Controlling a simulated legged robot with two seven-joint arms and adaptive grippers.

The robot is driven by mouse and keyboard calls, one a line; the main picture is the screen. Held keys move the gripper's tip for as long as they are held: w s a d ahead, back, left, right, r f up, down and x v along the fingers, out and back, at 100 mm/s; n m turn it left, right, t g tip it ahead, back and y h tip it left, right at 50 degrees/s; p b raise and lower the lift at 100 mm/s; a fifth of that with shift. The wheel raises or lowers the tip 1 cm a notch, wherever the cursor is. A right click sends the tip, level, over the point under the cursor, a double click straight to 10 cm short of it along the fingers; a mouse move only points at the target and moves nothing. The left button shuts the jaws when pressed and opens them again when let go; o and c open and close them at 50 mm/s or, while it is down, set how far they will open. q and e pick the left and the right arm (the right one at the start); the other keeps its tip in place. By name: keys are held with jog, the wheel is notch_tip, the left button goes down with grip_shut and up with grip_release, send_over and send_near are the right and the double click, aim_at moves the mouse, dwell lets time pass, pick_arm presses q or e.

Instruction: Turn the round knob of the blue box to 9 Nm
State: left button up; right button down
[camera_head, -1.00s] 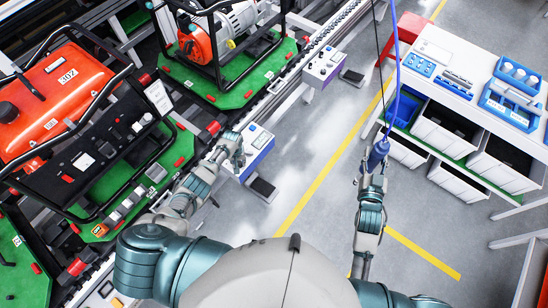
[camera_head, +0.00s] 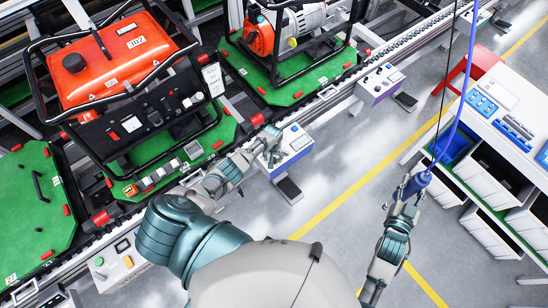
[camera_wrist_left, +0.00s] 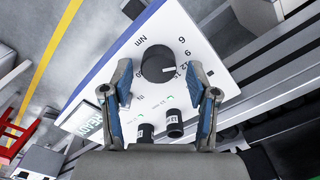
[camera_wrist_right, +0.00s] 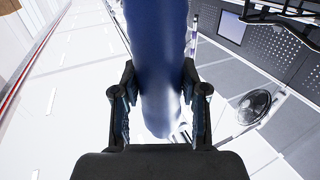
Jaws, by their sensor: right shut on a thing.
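The blue box (camera_head: 294,146), with a white top panel, stands beside the conveyor in the head view. Its panel (camera_wrist_left: 110,62) fills the middle of the left wrist view. The round black knob (camera_wrist_left: 158,62) has a dial marked Nm with 6, 9 and 12. Its white mark appears to point near 12. My left gripper (camera_head: 270,142) is over the box's left part. Its open fingers (camera_wrist_left: 160,82) stand on either side of the knob's near side, apart from it. My right gripper (camera_head: 408,190) is shut on a blue hanging tool (camera_wrist_right: 158,50), also seen in the head view (camera_head: 418,183).
Two smaller black knobs (camera_wrist_left: 174,123) sit on the panel close to my left fingers, near a display (camera_wrist_left: 88,122). Orange (camera_head: 122,60) and red-grey machines stand on green pallets on the conveyor. A white bench (camera_head: 510,105) with bins is at right. Open floor lies between.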

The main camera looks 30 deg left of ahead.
pick_arm(q)
jog(key=shift+a+r, duration=0.1)
jog(key=shift+r, duration=3.8)
